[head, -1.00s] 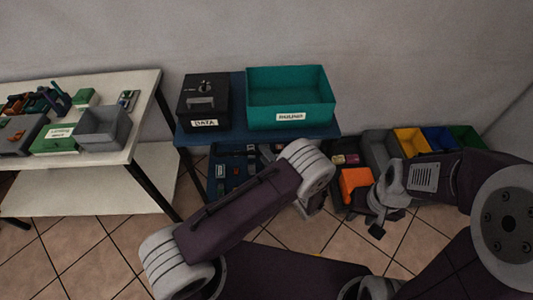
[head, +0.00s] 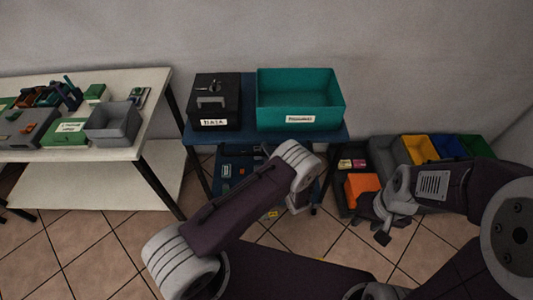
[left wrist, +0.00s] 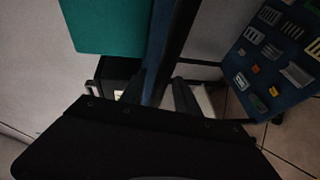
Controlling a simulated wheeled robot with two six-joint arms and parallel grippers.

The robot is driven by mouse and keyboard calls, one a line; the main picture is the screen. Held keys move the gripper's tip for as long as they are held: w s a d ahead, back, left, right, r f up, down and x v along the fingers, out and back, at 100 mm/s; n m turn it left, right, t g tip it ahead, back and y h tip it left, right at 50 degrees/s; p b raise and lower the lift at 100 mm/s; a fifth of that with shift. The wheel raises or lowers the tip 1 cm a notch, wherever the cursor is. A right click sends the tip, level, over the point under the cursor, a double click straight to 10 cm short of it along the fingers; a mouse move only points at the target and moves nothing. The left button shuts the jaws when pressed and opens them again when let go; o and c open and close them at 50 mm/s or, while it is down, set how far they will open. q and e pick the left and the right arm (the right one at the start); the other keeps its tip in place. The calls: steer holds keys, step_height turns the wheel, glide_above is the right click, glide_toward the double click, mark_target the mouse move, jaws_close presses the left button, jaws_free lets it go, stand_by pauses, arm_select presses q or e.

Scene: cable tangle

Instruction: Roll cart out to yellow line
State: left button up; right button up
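The blue cart (head: 190,137) stands against the back wall, carrying a black box labelled DATA (head: 214,103) and a teal bin (head: 300,103). Its lower blue shelf (head: 228,190) holds small parts and is partly hidden by my left arm. My left gripper (head: 300,203) is in front of the cart. In the left wrist view its two fingers (left wrist: 158,94) are apart, with the cart's blue edge (left wrist: 154,65) between them; contact is unclear. My right gripper (head: 384,226) hangs low on the right, its fingers too small to judge.
A white table (head: 150,125) with a grey bin (head: 112,122) and green boxes stands close on the cart's left. Coloured bins, including a yellow one (head: 418,148) and an orange one (head: 361,188), sit on the right. Tiled floor (head: 100,245) is free at front left.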

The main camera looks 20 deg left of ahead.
arm_select(q)
jaws_close()
stand_by(1.4)
